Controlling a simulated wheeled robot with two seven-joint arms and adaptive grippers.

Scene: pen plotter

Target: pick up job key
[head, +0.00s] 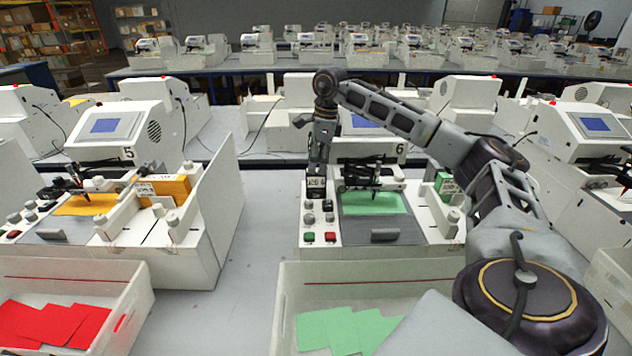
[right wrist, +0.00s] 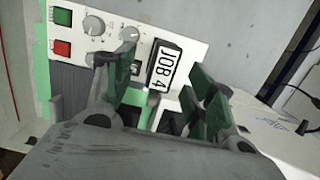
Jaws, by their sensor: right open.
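The job key (head: 316,183) is a dark block with a white face marked "JOB 4". It stands at the left of plotter 6 (head: 385,238), above the knobs and buttons of its panel. In the right wrist view the key (right wrist: 165,66) shows its label clearly, tilted, just beyond the fingertips. My right gripper (head: 318,170) reaches down over the key from above. In the wrist view its two fingers (right wrist: 158,88) are spread apart, with nothing held between them. Whether a finger touches the key cannot be told. My left gripper is not in view.
A red button (head: 331,236) and a green button (head: 309,237) sit below the key. Green paper (head: 372,203) lies on the plotter bed under its carriage. A white bin (head: 284,310) of green sheets stands in front. Plotter 5 (head: 190,255) is to the left, across a clear table strip.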

